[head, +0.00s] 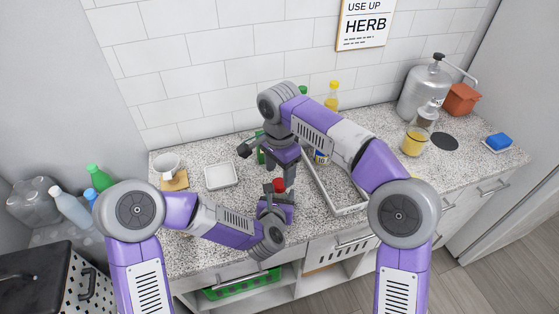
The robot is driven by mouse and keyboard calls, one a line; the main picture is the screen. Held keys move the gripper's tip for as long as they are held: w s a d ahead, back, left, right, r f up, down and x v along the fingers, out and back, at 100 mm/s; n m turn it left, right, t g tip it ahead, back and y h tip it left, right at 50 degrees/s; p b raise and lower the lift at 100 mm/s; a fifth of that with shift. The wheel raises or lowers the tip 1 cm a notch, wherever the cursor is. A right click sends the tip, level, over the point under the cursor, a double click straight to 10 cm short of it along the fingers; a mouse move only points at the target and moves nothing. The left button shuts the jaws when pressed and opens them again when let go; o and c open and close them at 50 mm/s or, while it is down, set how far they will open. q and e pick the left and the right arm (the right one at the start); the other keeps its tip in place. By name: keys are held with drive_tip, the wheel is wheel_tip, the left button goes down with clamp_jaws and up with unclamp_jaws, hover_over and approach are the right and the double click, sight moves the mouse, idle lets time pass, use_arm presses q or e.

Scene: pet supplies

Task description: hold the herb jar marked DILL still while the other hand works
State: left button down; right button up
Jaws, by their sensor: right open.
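A red lid (279,185) shows at the middle of the counter's front part, apparently on a small jar. The jar's body is mostly hidden by my grippers, and no DILL marking can be read. My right gripper (281,178) points down from above, its dark fingers open around or just beside the red lid. My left gripper (274,206) comes in low from the front left, at the jar just below the lid. Its fingers are too hidden to tell whether they are shut on the jar.
A white dish (221,186) and a mug (167,165) stand to the left. A yellow bottle (332,97) stands behind. A glass jar (415,140), a metal canister (424,92) and a blue sponge (498,140) are at right.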

sight(280, 183)
drive_tip(key=shift+f, duration=2.05)
drive_tip(key=shift+c, duration=0.4)
drive_tip(key=c, duration=1)
drive_tip(key=n, duration=0.8)
drive_tip(key=shift+n, duration=0.4)
drive_tip(key=n, duration=0.3)
drive_tip(key=shift+n, duration=0.4)
drive_tip(key=n, duration=0.4)
drive_tip(key=shift+n, duration=0.3)
